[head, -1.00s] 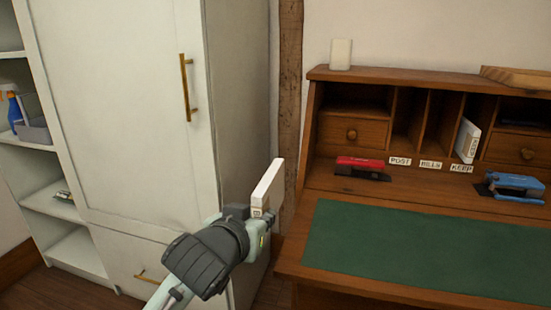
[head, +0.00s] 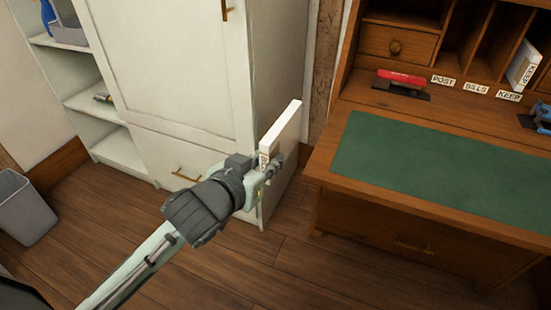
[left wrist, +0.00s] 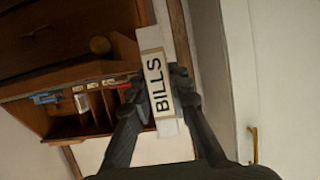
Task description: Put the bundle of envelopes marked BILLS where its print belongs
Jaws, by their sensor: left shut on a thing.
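My left gripper (head: 268,172) is shut on a white bundle of envelopes (head: 283,132) and holds it upright in the air, in front of the cabinet and left of the desk. In the left wrist view the bundle's label (left wrist: 158,84) reads BILLS between the fingers. The wooden desk (head: 325,165) has upright slots above small labels POST (head: 443,80), BILLS (head: 475,88) and KEEP (head: 508,95). A white bundle marked KEEP (head: 522,65) leans in the slot above the KEEP label. The slot above BILLS looks empty. My right gripper is not in view.
A red stapler (head: 402,80) stands on the desk left of the labels, and a blue object (head: 540,115) at the right. The green desk mat (head: 430,165) is bare. A white cabinet (head: 180,70) stands behind my arm. A grey bin (head: 25,210) stands on the floor at left.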

